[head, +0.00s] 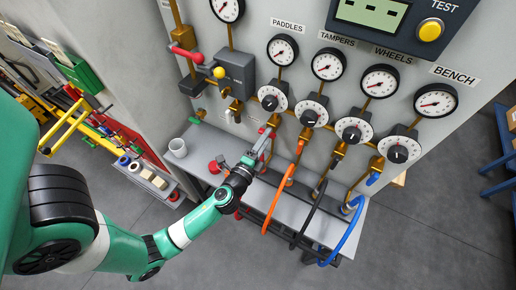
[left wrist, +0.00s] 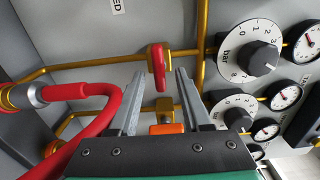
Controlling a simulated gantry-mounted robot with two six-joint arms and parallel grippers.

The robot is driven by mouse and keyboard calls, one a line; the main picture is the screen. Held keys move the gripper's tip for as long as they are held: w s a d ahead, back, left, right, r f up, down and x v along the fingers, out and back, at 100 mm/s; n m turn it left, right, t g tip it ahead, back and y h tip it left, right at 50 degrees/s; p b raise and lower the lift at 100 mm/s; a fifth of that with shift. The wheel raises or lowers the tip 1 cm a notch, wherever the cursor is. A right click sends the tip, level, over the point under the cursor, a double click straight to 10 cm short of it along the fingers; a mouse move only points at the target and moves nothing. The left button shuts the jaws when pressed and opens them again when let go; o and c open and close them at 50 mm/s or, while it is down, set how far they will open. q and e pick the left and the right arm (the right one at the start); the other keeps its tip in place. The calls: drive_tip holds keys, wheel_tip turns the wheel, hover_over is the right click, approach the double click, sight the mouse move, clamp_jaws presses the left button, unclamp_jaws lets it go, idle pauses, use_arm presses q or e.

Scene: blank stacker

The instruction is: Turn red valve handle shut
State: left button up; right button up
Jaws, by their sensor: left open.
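A red valve handle (left wrist: 157,62) sits on a brass pipe fitting in the left wrist view, pointing roughly up and down in the picture. My left gripper (left wrist: 160,76) is open, with one finger on each side of the handle. I cannot tell whether either finger touches it. In the head view my left gripper (head: 261,146) is at the panel's lower left, below the PADDLES dial, and largely hides the handle. My right gripper is not in view.
Another red lever (head: 186,52) is on the panel's upper left. Orange, black and blue hoses (head: 341,238) hang over the grey shelf (head: 203,143), right of my gripper. A red hose (left wrist: 110,115) passes left of the fingers.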

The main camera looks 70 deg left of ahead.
use_arm(q)
drive_tip(key=b+v, duration=0.1)
drive_tip(key=v, duration=0.9)
drive_tip(key=shift+s+d+b, duration=0.2)
drive_tip(key=shift+s+b, duration=0.1)
drive_tip(key=shift+b, duration=0.1)
